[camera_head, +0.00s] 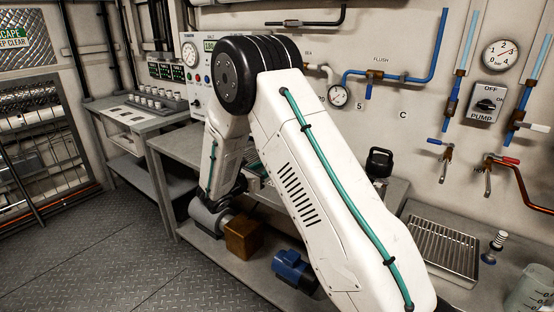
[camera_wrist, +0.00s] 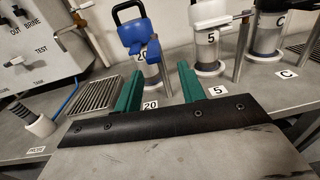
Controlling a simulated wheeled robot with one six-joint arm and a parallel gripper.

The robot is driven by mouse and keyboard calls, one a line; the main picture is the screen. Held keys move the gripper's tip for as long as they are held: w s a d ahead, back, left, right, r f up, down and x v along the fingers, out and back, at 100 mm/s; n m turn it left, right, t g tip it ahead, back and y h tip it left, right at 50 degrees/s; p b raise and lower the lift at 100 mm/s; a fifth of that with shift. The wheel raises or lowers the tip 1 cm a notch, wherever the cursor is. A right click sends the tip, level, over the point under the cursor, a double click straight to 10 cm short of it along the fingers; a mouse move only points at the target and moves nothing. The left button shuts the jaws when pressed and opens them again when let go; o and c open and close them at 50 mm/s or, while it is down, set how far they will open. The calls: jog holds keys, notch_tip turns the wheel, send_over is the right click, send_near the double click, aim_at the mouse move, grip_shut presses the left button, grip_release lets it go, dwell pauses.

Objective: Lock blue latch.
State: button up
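In the wrist view a blue latch-like part (camera_wrist: 140,36) sits around the top of a canister (camera_wrist: 152,72) marked 20, under a black loop handle. A blue lever-like piece hangs at its front right. I cannot tell from its look whether it is locked. My gripper (camera_wrist: 159,78) points at this station with its two green fingers apart and nothing between them. The fingers are in front of the canister and appear apart from the blue part. In the head view my arm hides the gripper and the blue part.
A canister marked 5 (camera_wrist: 208,45) and one marked C (camera_wrist: 266,38) stand to the right, with thin upright posts beside them. A metal grate (camera_wrist: 98,91) and a white cup (camera_wrist: 40,125) are at left. Wall pipes and a pump switch (camera_head: 487,103) are at right.

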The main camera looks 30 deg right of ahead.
jog(key=x, duration=0.7)
jog(key=shift+w+d+r, duration=0.3)
jog(key=shift+w, duration=0.15)
grip_shut()
jog(key=shift+d, duration=0.1)
